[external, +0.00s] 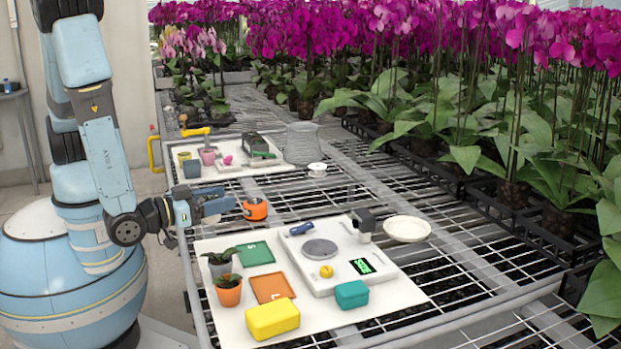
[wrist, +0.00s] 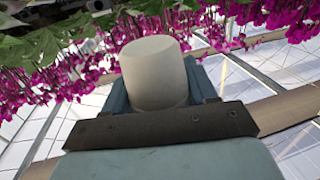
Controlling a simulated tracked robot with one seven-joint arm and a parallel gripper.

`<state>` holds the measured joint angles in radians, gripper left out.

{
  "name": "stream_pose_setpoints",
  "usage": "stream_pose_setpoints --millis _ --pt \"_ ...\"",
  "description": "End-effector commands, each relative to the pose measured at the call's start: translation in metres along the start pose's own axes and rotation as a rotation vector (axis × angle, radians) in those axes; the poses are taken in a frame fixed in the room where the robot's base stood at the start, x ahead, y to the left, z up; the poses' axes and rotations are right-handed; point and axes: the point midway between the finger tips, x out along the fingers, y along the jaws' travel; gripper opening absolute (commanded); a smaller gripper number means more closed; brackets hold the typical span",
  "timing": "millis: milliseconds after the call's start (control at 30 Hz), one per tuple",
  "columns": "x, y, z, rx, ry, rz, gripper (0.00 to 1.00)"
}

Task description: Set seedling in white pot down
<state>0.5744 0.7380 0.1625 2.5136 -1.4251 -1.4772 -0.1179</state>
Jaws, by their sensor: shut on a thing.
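My gripper (external: 215,204) is above the left edge of the wire-mesh bench, level and pointing right, near the back of the front white mat. In the wrist view a plain off-white, rounded pot (wrist: 155,73) sits between the two fingers, and the gripper is shut on it. No seedling can be made out in it; its leaves are hidden or out of view. In the external view I cannot clearly make out the pot at the gripper.
The front mat (external: 225,325) holds seedlings in grey (external: 220,270) and orange (external: 229,296) pots, green (external: 255,253) and orange (external: 272,288) squares, yellow (external: 272,319) and teal (external: 351,295) boxes, and a scale (external: 345,283). A white dish (external: 407,229) stands right. Orchids crowd the far side.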

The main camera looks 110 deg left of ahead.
Motion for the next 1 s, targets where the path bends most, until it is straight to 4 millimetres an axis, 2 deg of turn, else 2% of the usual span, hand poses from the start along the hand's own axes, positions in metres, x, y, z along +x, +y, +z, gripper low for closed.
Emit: stream_pose_setpoints --millis 167,500,767,1000 --pt "0.000 0.000 0.009 0.003 0.000 0.000 0.25" --pt "0.000 0.000 0.051 0.003 -0.001 0.000 0.25" --pt "0.000 0.000 0.061 0.000 0.001 0.001 0.25" --pt "0.000 0.000 0.084 0.002 0.000 0.000 0.25"
